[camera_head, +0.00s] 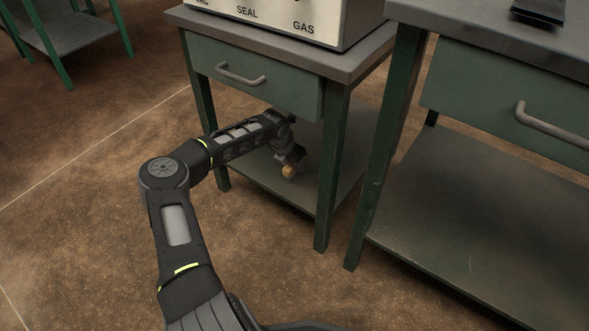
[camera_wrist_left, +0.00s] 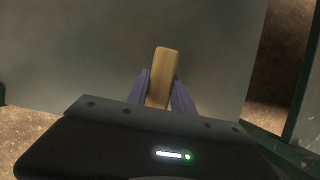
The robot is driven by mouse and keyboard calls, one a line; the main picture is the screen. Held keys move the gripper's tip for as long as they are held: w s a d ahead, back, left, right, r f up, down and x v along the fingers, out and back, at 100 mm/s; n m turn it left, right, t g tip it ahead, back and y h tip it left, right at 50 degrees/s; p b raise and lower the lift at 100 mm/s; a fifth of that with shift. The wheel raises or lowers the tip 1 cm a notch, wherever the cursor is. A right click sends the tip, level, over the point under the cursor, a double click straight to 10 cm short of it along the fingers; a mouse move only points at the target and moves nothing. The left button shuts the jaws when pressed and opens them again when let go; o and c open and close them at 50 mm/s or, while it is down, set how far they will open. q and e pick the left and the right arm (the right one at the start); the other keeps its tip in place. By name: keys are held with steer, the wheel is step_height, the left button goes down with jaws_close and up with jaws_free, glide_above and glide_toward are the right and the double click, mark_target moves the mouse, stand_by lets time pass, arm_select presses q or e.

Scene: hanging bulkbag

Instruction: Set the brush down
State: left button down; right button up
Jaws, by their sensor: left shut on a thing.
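My left gripper (camera_head: 290,158) reaches under the drawer of the smaller green table, over its lower shelf (camera_head: 262,175). It is shut on the brush (camera_head: 289,171), of which only a small tan part shows in the head view. In the left wrist view, the brush's tan wooden part (camera_wrist_left: 161,75) stands between the two bluish fingers of the left gripper (camera_wrist_left: 160,93). The brush's bristles are not visible. Behind it lies the plain grey-green shelf surface (camera_wrist_left: 85,55). I cannot tell whether the brush touches the shelf. My right gripper is out of view.
The table's drawer (camera_head: 262,82) hangs just above my left forearm, and its front right leg (camera_head: 330,180) stands right of the gripper. A machine marked SEAL and GAS (camera_head: 275,20) sits on top. A larger green workbench (camera_head: 480,210) stands at the right. The shelf looks bare.

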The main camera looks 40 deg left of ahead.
arm_select(q)
step_height(320, 180, down, 2)
steer(key=shift+f, duration=0.1)
steer(key=c, duration=1.1)
jaws_free()
